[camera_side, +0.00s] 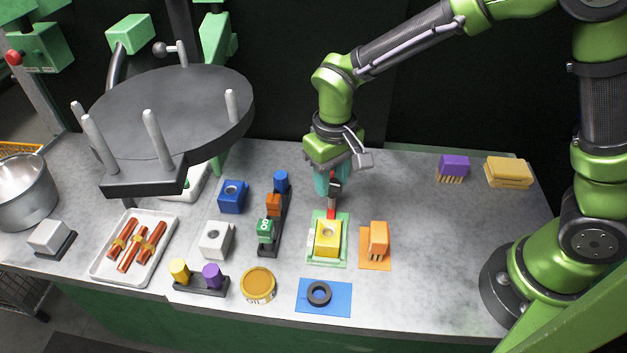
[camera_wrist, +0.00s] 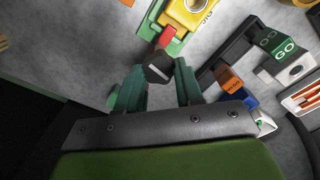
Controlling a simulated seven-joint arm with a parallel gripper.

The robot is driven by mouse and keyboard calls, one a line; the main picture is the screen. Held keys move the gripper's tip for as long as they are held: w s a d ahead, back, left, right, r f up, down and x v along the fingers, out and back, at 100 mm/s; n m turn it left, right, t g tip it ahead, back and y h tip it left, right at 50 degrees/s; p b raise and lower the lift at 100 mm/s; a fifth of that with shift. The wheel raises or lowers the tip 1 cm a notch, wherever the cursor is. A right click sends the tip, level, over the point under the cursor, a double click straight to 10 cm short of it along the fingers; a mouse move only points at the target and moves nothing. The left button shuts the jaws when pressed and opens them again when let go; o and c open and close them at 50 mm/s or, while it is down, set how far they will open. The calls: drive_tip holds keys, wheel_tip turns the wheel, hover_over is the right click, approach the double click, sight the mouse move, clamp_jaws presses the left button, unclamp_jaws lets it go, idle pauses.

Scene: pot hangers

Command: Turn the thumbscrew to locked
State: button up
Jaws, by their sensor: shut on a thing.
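A dark knob with a light bar across its top, which looks to be the thumbscrew (camera_wrist: 158,69), sits beside a red piece (camera_wrist: 167,37) at the end of the yellow block's fixture. In the side view, the red piece (camera_side: 331,210) stands just behind the yellow block (camera_side: 327,246) on its green plate (camera_side: 314,260). My gripper (camera_side: 333,186) points down over that end of the plate. In the wrist view its teal fingers (camera_wrist: 160,68) stand on both sides of the knob and are shut on it. The fingers partly hide the knob from the side. No locked mark can be read.
An orange block (camera_side: 378,238) is close to the right, and a black rack with coloured blocks (camera_side: 265,232) to the left. A black ring (camera_side: 319,293) lies on a blue mat in front. The dark round rack with upright pegs (camera_side: 170,105) stands left. The counter right is mostly free.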

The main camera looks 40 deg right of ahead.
sight(331, 183)
drive_tip(key=o, duration=1)
drive_tip(key=shift+o, duration=0.2)
drive_tip(key=shift+r, duration=0.1)
wheel_tip(331, 183, up, 17)
drive_tip(key=s+d+m+t+y, duration=0.2)
drive_tip(key=s+d+t, duration=0.5)
drive_tip(key=s+d, duration=0.5)
drive_tip(key=shift+s+d+f+m, duration=0.25)
drive_tip(key=shift+d+f+m, duration=0.15)
drive_tip(key=shift+m, duration=0.4)
